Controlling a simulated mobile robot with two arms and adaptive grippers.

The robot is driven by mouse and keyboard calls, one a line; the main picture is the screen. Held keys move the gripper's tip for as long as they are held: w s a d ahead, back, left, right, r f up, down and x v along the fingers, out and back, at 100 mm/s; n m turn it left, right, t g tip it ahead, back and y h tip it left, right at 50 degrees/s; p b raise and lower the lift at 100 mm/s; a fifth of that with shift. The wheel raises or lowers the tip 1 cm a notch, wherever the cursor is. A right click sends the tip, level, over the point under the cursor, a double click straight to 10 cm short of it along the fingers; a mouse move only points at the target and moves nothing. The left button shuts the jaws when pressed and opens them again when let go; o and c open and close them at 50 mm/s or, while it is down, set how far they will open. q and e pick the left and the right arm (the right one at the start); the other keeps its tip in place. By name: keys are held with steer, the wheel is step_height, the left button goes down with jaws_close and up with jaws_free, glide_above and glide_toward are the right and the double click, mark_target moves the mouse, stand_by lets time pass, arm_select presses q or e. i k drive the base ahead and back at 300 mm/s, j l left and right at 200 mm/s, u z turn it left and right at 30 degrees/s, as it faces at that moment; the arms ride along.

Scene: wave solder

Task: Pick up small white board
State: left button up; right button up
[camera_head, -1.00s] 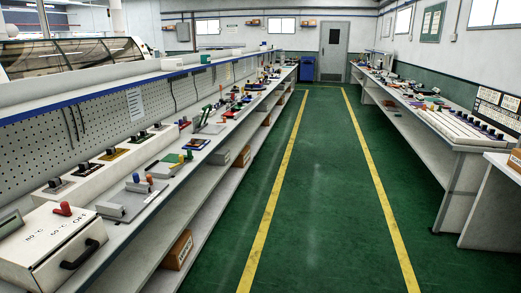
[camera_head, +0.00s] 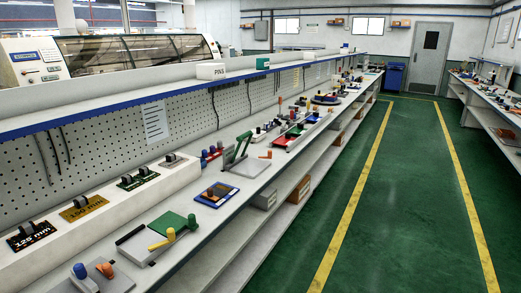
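No gripper of mine shows in the view. Several small fixtures and plates stand on the long left workbench (camera_head: 205,235). A pale plate with a black bar (camera_head: 137,247) lies near the front, next to a green plate with yellow pegs (camera_head: 172,224). A light grey plate (camera_head: 250,168) lies under a green lever clamp (camera_head: 233,150) further back. A grey plate with blue and orange knobs (camera_head: 108,281) is at the bottom edge. I cannot tell which of these, if any, is the small white board.
A white ledge with labelled gauges (camera_head: 80,208) runs along the bench's perforated back panel (camera_head: 100,152). Cartons (camera_head: 265,198) sit on the lower shelf. The green floor aisle (camera_head: 380,200) is clear. Another bench (camera_head: 490,112) stands at the right.

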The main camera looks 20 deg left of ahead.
mark_target(171, 161)
steer(key=i, duration=2.3)
steer(key=i+u, duration=0.15)
steer(key=u, duration=0.3)
steer(key=i+l+u, duration=0.1)
steer(key=u, duration=0.35)
steer(key=i+l+u, duration=0.1)
steer(key=u, duration=0.35)
steer(key=i+l+u, duration=0.2)
steer(key=u, duration=0.25)
